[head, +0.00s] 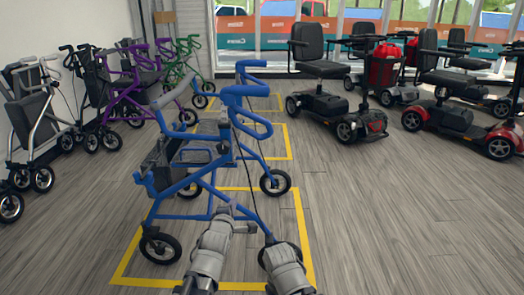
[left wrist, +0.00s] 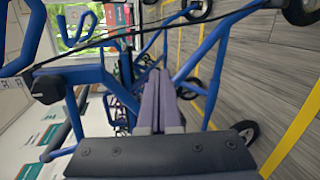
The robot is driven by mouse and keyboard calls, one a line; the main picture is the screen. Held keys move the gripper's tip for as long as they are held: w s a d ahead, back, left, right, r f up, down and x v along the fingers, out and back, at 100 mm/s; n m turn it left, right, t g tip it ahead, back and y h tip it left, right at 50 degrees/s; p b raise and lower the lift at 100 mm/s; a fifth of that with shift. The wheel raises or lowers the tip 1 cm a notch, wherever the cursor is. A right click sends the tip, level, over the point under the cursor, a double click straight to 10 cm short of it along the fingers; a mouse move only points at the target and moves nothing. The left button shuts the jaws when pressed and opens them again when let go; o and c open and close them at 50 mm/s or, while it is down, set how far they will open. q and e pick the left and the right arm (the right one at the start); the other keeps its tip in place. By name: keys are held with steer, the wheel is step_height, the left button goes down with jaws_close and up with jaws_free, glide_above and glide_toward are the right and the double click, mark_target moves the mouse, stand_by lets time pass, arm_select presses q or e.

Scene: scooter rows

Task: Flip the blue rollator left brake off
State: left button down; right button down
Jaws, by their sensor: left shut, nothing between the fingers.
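The blue rollator (head: 186,153) stands in the middle of the head view, with two looped blue handles at its upper right. The nearer handle (head: 232,92) has a blue lever loop (head: 262,128) below its grip. A black cable runs down from it; a cable also shows in the left wrist view (left wrist: 120,36). My left gripper (head: 224,211) is low beside the rollator's near-side frame, well below that handle. In the left wrist view its fingers (left wrist: 155,88) are together and empty, between blue tubes. Whether they touch the frame is unclear. My right gripper's fingers cannot be made out at the bottom.
Yellow floor lines (head: 304,240) surround the rollator. A purple rollator (head: 133,86), a green one (head: 181,62) and grey ones stand at the left. Mobility scooters (head: 330,108) stand at the right. The floor between rollator and scooters is clear.

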arm_select(q)
steer(key=d+r+n+t+h, duration=0.2)
steer(key=d+r+n+t, duration=0.2)
steer(key=r, duration=0.6)
steer(key=shift+s+d+n+t+h, duration=0.25)
steer(key=shift+n+t+h, duration=0.2)
steer(key=shift+n, duration=0.55)
steer(key=shift+r, duration=0.1)
steer(key=d+r+p+x, duration=0.2)
steer(key=p+x, duration=0.2)
steer(key=x, duration=0.9)
steer(key=shift+s+p, duration=0.35)
steer(key=shift+s, duration=0.05)
steer(key=shift+f, duration=0.1)
